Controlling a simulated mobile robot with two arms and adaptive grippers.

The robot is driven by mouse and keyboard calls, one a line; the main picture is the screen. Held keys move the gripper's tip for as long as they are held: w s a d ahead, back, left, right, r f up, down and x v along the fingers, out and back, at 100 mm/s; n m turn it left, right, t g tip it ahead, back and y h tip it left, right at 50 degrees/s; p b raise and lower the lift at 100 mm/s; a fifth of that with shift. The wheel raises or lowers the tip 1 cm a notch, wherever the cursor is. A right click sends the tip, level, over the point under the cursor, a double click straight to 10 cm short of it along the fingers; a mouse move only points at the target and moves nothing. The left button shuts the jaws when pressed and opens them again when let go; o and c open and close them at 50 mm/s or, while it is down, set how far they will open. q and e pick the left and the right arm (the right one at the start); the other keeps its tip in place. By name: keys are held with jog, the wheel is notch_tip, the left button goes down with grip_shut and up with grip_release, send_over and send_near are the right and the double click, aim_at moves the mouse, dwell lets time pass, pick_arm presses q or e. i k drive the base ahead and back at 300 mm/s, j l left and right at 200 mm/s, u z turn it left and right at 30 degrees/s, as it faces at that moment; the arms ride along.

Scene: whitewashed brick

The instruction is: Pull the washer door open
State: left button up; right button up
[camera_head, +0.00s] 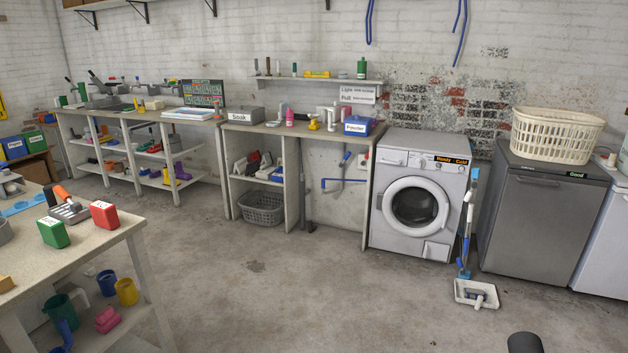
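The washer (384,228) is a white front-loader standing against the back wall, right of centre. Its round door (388,197) has a white ring and dark glass and looks shut, flush with the front. A panel with a dial and orange-lettered labels runs along the top of its front. The door's handle is too small to make out clearly. Neither of my grippers shows in the head view.
A mop (466,232) and a white dustpan-like tray (476,293) stand on the floor right of the washer. A grey cabinet (535,225) bears a cream basket (556,135). A cluttered table (112,243) is at left. The floor (300,275) before the washer is mostly clear.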

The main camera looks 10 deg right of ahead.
aim_at(413, 211)
jog(key=i+z, duration=0.2)
jog(key=i, duration=0.4)
jog(key=i+z, duration=0.15)
jog(key=i, duration=0.45)
jog(key=i+j+z, duration=0.2)
jog(key=i, duration=0.4)
jog(key=i+l+z, duration=0.1)
jog(key=i+z, duration=0.25)
jog(key=i, duration=0.2)
jog(key=i+j+z, duration=0.1)
jog(key=i+z, duration=0.3)
jog(key=i, duration=0.15)
jog(key=i+j+z, duration=0.2)
jog(key=i+z, duration=0.15)
jog(key=i, duration=0.2)
